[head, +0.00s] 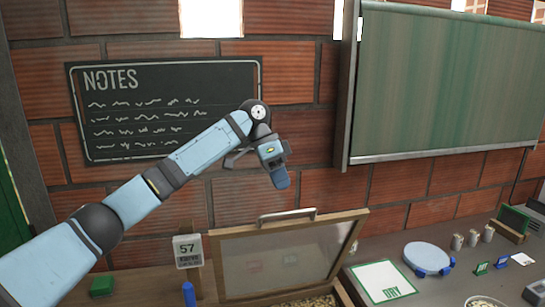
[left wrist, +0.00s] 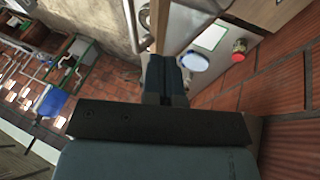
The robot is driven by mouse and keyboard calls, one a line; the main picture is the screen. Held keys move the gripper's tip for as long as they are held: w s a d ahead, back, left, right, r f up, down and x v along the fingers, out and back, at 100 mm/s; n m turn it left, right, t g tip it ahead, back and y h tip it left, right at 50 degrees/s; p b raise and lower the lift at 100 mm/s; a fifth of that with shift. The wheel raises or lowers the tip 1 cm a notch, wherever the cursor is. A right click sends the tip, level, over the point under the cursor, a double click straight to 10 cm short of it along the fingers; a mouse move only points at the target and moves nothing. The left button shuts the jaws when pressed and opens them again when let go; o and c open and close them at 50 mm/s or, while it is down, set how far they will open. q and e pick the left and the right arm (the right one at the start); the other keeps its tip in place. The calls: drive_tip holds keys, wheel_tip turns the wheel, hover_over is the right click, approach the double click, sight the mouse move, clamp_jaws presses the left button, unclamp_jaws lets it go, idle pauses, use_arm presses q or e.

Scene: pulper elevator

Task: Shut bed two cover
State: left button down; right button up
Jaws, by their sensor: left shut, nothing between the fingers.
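A wood-framed cover (head: 285,256) with a clear or mesh panel stands raised and tilted at the bottom middle of the head view. A metal bar handle (head: 287,216) is on its top edge. Pale grains (head: 312,301) show in the bed below it; no bed number is legible. My left gripper (head: 279,180) is shut and empty, pointing down above and behind the handle, apart from it in the picture. Its fingers show in the left wrist view (left wrist: 164,78), with a wooden bar (left wrist: 161,25) beyond them. My right gripper is not in view.
A white board marked DRY (head: 382,281) and a round blue-rimmed scale (head: 428,258) lie to the right. A blackboard (head: 165,108) and a green board (head: 445,85) hang on the brick wall behind.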

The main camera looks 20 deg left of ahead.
use_arm(q)
drive_tip(key=s+d+f, duration=0.1)
drive_tip(key=s+d+f+p, duration=0.1)
drive_tip(key=s, duration=0.1)
drive_tip(key=shift+d+f, duration=0.1)
drive_tip(key=shift+f, duration=0.25)
drive_tip(key=shift+f, duration=0.1)
